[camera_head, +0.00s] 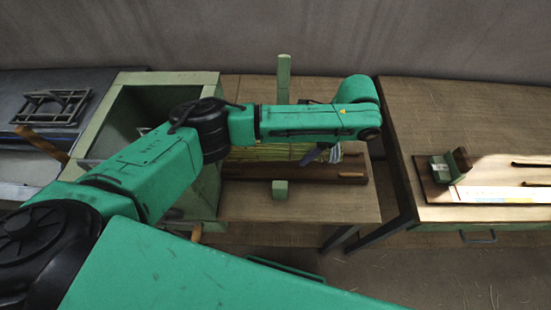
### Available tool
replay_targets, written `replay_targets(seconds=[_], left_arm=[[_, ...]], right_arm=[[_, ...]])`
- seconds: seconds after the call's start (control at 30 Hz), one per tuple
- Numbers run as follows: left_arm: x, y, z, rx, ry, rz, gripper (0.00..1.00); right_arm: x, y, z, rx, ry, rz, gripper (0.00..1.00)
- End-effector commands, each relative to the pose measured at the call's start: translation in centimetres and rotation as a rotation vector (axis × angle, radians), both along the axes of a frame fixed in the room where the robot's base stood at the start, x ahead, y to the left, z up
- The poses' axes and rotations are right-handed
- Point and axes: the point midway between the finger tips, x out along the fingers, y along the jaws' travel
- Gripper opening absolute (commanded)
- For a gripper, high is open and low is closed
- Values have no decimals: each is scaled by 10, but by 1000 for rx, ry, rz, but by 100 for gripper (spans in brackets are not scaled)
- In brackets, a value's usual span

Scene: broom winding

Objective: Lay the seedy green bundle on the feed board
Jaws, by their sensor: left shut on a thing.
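My left arm reaches in from the left over the middle table. Its gripper (318,154) is mostly hidden under the wrist, with a dark finger showing, and is shut on the green bundle (262,153). The bundle is a row of yellow-green stalks lying crosswise, with a pale, striped end right of the finger. It is over or just behind the dark brown feed board (300,172); I cannot tell whether it touches it. My arm hides the bundle's upper side. My right gripper is not in view.
A pale green post (284,78) stands behind the board and a short green block (280,189) in front. A green-walled bin (95,125) is at left. The right table holds a board with a green clamp (446,168). The middle table's front is clear.

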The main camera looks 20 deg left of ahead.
Motion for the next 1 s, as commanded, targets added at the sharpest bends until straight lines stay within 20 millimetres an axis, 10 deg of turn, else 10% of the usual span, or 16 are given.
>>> replay_targets(seconds=[0.2,0.67,1.0], left_arm=[[0,1,-43,5,-2,-1,0],[-18,81,-35,3,-1,2,0],[-18,78,-54,1,-3,0,0]], right_arm=[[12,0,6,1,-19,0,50],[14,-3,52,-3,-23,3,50],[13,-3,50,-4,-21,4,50]])
